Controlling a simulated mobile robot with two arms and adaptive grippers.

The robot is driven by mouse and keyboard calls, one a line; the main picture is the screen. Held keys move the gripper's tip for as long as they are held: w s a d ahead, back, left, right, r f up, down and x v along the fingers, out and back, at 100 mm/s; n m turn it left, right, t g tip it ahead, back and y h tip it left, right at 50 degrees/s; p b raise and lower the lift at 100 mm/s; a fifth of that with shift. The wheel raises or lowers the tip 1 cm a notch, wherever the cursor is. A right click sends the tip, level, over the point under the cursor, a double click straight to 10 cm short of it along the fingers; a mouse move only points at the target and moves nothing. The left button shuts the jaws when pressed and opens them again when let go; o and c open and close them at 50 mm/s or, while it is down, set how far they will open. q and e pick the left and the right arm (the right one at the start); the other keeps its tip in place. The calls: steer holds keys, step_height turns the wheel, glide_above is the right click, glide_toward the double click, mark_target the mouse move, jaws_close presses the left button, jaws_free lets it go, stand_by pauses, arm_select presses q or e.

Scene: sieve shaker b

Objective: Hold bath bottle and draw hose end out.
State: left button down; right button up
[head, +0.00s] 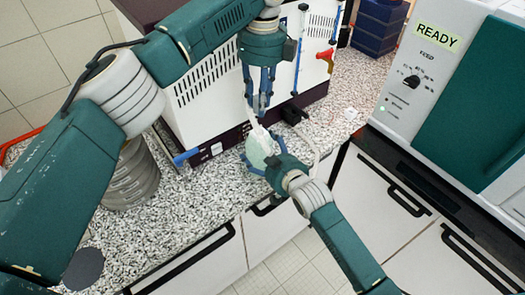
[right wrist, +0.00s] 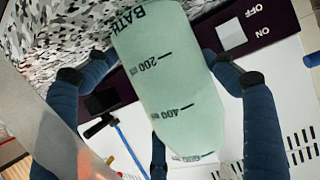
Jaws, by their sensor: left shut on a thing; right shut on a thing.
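The bath bottle (head: 259,149) is a pale green, translucent bottle at the front of the speckled worktop. My right gripper (head: 263,163) comes from the lower right, its dark blue fingers shut around the bottle. In the right wrist view the bottle (right wrist: 168,80) shows the print BATH and marks such as 200 and 400 between the fingers. My left gripper (head: 261,105) points down from above, shut on the hose end at the bottle's top. The hose end is mostly hidden by the fingers, and I cannot tell how far it sits inside the bottle.
A white machine (head: 215,95) with vents and a dark base stands behind the bottle. A stack of round grey sieves (head: 131,178) stands at the left. A large white and green machine reading READY (head: 438,38) is at the right. Worktop right of the bottle is partly free.

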arm_select(q)
steer(key=shift+r, duration=1.75)
arm_select(e)
steer(key=shift+s+f, duration=0.1)
steer(key=shift+f, duration=0.25)
steer(key=o, duration=1.6)
steer(key=shift+r, duration=0.1)
steer(key=shift+r, duration=0.15)
steer(key=v, duration=1.1)
steer(key=shift+s+d+r, duration=0.2)
steer(key=shift+s+d, duration=0.05)
steer(key=shift+s, duration=0.05)
